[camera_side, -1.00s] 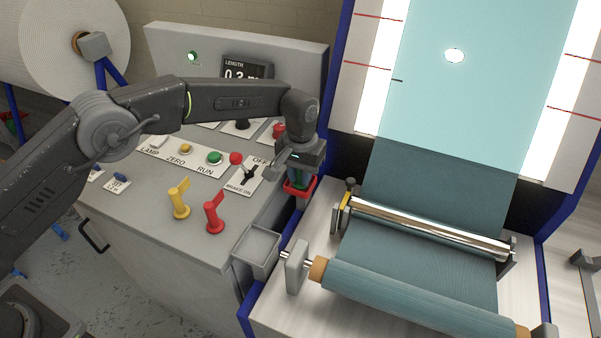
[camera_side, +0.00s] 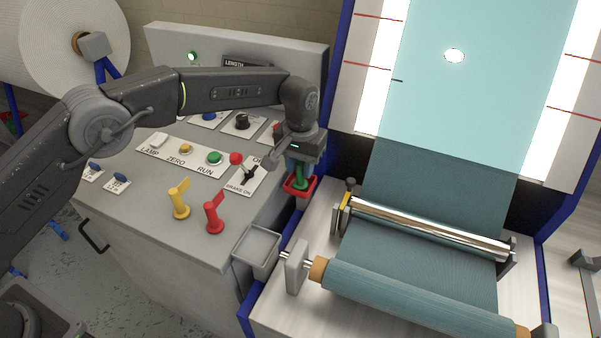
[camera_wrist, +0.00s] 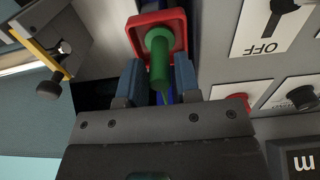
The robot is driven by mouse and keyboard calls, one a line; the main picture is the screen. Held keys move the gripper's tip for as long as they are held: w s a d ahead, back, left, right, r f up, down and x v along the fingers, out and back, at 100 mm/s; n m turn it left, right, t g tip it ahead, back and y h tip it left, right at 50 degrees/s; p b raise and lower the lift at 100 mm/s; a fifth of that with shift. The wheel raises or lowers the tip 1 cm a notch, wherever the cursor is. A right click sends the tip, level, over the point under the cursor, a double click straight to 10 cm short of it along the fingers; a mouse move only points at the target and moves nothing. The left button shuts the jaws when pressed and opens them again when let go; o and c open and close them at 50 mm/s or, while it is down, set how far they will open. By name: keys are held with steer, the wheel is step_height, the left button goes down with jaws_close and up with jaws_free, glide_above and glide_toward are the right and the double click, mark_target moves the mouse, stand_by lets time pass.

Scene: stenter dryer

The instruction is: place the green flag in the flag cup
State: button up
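The green flag (camera_side: 300,177) stands in the red flag cup (camera_side: 291,190) at the right edge of the control desk. In the wrist view the green flag (camera_wrist: 160,62) rises out of the red cup (camera_wrist: 135,38), its upper end towards me. My gripper (camera_side: 300,165) is just above the cup, pointing down. In the wrist view its two blue fingers (camera_wrist: 158,80) are on either side of the flag, with narrow gaps showing, so it looks open. The flag's lower end is hidden inside the cup.
A yellow flag (camera_side: 179,201) and a red flag (camera_side: 214,214) stand on the desk to the left. A brake switch (camera_side: 250,175) and a red button (camera_side: 236,158) are close by. A grey tray (camera_side: 257,248) and the fabric roller (camera_side: 420,300) lie in front and to the right.

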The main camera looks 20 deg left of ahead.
mark_target(300, 163)
step_height(300, 163, up, 9)
steer(key=shift+r, duration=0.15)
steer(key=s+a+r+t, duration=0.3)
steer(key=s+a+r, duration=1)
steer(key=a+r, duration=0.25)
steer(key=s+a+f+t, duration=0.1)
steer(key=s+a+f, duration=0.1)
steer(key=s, duration=0.8)
steer(key=s+a+f+t, duration=0.1)
steer(key=s+a+f, duration=0.2)
steer(key=s, duration=0.7)
steer(key=shift+s+a+f+t, duration=0.3)
steer(key=shift+s+a, duration=0.1)
steer(key=shift+a, duration=0.7)
